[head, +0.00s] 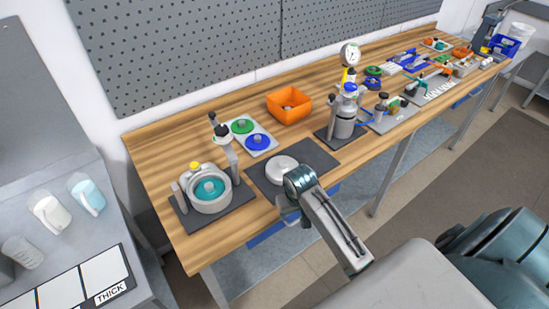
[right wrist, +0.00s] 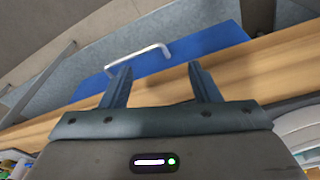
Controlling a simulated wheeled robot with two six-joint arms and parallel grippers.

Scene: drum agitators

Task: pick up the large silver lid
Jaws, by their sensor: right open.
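The large silver lid (head: 283,168) is a pale round disc with a small knob. It lies on a dark mat (head: 314,155) near the front edge of the workbench. My right gripper (head: 291,215) is at the bench's front edge, just in front of the lid and apart from it, with part of the wrist close to the lid's right side. In the right wrist view the two fingers (right wrist: 158,72) are spread with nothing between them. A pale rounded rim (right wrist: 300,135) at the right edge there looks like the lid. My left gripper is not in view.
Left of the lid stands a pot with a teal disc (head: 209,189). Behind are a tray with green and blue discs (head: 251,140) and an orange bin (head: 289,104). A silver canister (head: 344,118) stands to the right. A blue drawer (right wrist: 170,62) is under the bench edge.

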